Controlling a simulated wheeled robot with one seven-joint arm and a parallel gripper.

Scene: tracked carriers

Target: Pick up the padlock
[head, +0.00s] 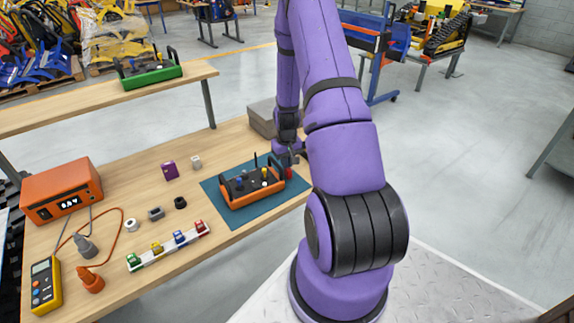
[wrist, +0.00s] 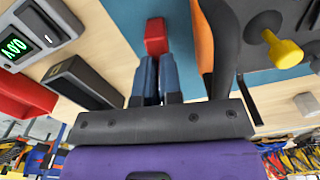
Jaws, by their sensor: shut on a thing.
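A small red block (wrist: 156,37), which I take to be the padlock, sits between the tips of my gripper (wrist: 155,60) in the wrist view. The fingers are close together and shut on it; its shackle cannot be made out. In the head view the red padlock (head: 289,173) shows just below my gripper (head: 290,160), at the right end of the orange carrier (head: 240,200). The carrier stands on a blue mat (head: 228,226). I cannot tell whether the padlock touches the mat or the carrier.
A white rack (head: 168,250) with several coloured pieces lies at the table front. An orange power unit (head: 62,190) and a yellow multimeter (head: 45,287) stand at left. A grey box (head: 262,121) is behind my gripper. A green carrier (head: 150,76) stands on the raised shelf.

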